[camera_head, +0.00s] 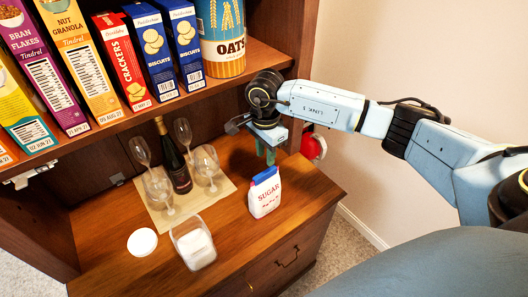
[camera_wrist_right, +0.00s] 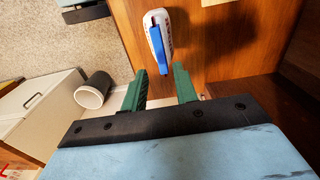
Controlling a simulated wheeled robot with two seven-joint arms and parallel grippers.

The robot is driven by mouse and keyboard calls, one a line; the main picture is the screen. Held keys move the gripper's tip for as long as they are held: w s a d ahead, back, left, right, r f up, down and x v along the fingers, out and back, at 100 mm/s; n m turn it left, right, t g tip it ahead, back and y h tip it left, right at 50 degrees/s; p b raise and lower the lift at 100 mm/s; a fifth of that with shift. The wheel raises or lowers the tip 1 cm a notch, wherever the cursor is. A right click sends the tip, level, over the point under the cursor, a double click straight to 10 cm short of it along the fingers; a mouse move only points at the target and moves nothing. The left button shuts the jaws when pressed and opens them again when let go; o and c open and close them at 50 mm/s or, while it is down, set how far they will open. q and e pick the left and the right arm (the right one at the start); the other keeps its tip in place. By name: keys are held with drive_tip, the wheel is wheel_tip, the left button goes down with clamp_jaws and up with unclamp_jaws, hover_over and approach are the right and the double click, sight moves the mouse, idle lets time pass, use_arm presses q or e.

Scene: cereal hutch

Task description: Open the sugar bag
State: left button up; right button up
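The sugar bag (camera_head: 265,200), white with red lettering, stands upright on the wooden counter near its right edge. A blue clip or strip (camera_head: 264,175) runs across its top. In the right wrist view the bag (camera_wrist_right: 167,38) and the blue strip (camera_wrist_right: 157,36) show beyond my fingertips. My right gripper (camera_head: 266,155) is behind and above the bag in the head view, its green fingers pointing down. In the wrist view its fingers (camera_wrist_right: 160,78) are apart with nothing between them, and the bag is not between them. My left gripper is not in view.
An open clear container (camera_head: 194,247) with white contents and a round white lid (camera_head: 142,242) are left of the bag. A mat (camera_head: 226,188) holds a dark bottle (camera_head: 176,165) and several wine glasses. A shelf (camera_head: 220,88) with boxes overhangs the counter. A red object (camera_head: 312,147) is beside my gripper.

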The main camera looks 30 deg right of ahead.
sight(265, 172)
drive_tip(key=shift+f+b, duration=1.15)
drive_tip(key=shift+f, duration=0.9)
drive_tip(key=shift+f, duration=0.15)
drive_tip(key=shift+f+b, duration=1.9)
drive_tip(key=shift+f, duration=0.1)
drive_tip(key=shift+f, duration=0.15)
clamp_jaws()
drive_tip(key=shift+r, duration=0.2)
